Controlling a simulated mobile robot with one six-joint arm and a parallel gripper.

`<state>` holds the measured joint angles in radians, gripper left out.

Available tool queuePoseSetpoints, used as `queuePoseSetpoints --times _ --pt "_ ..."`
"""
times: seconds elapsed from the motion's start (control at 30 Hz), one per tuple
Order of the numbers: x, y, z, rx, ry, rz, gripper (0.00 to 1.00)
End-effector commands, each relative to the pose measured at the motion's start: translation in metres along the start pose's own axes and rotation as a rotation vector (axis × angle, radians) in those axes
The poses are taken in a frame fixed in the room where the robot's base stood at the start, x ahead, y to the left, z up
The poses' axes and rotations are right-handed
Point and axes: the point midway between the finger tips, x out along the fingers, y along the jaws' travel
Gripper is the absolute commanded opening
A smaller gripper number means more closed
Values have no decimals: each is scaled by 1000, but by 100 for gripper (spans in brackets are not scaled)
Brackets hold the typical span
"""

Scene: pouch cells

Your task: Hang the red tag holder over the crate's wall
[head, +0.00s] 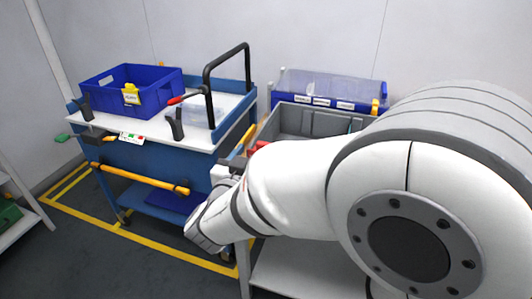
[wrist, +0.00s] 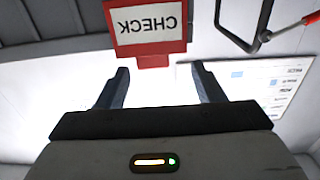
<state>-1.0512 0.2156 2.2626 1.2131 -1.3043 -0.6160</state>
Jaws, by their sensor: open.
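The red tag holder (wrist: 151,24) carries a white card reading CHECK, upside down in the wrist view. Its narrower red tab (wrist: 152,61) points toward my gripper (wrist: 160,76). My gripper is open, with one dark finger on each side below the tab and nothing visible between them. In the head view a bit of red (head: 258,147) shows at the near left of the grey crate (head: 268,129), mostly behind my arm. The grey ribbed surface behind the tag holder appears to be the crate's wall. I cannot tell whether the holder hangs on it. My arm hides the fingertips in the head view.
A blue crate (head: 162,104) with a yellow tag holder (head: 131,94) stands on the cart (head: 203,141) at left. The cart has a black handle (head: 208,72). A blue bin with a clear front (head: 345,87) stands behind the grey crate. Yellow-lined floor is open at lower left.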

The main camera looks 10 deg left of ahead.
Motion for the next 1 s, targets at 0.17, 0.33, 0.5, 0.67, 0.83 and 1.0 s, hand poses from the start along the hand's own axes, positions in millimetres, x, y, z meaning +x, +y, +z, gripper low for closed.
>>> queuePoseSetpoints --times 0.17,0.33,0.5,0.67,0.83,1.0 --pt "22 4 0 1 0 4 62" --pt "48 11 -1 1 0 4 62" --pt "64 9 -2 1 0 1 62" --pt "65 9 -2 1 0 -1 62" --pt "65 9 -2 1 -1 0 54" --pt "65 9 -2 1 0 0 41"
